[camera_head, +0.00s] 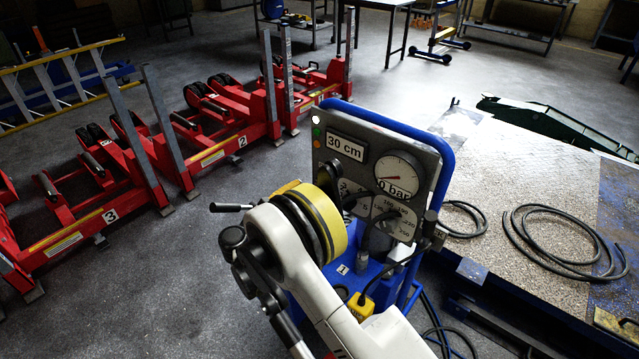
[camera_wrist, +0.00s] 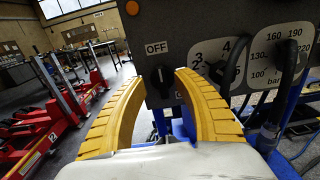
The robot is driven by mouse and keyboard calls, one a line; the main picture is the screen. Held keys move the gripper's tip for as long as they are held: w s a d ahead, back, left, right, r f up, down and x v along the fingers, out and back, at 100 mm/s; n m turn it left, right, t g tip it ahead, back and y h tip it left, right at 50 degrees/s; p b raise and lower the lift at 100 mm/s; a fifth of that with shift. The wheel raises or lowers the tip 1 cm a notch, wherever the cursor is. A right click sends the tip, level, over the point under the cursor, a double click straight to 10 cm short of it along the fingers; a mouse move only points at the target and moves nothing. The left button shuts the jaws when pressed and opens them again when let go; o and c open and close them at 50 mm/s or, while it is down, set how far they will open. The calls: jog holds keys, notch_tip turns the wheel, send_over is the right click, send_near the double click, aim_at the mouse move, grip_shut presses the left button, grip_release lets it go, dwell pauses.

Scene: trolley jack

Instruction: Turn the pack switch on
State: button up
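The pack switch (camera_wrist: 161,78) is a black rotary knob on the grey control panel (camera_wrist: 190,20), under a white OFF label (camera_wrist: 157,48). Its pointer looks roughly upright. My gripper (camera_wrist: 159,79) has two curved yellow fingers, spread apart, with the knob showing between their tips. Gaps seem to show on both sides of the knob; depth and contact cannot be told. In the head view the panel (camera_head: 372,128) stands on a blue-framed unit, with a 30 cm display (camera_head: 346,148) and a 0 bar dial (camera_head: 397,176). There my arm hides the switch and most of the gripper.
Other black knobs and numbered scales (camera_wrist: 270,60) sit right of the switch, with a black hose (camera_wrist: 285,85) close by. Red wheel lifts (camera_head: 220,130) stand left. Coiled hoses (camera_head: 565,240) lie right. Open floor (camera_head: 150,270) lies left of the unit.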

aim_at(318, 178)
jog(key=b+x, duration=0.1)
jog(key=x, duration=0.5)
jog(key=shift+w+b, duration=0.1)
jog(key=shift+b, duration=0.2)
grip_shut()
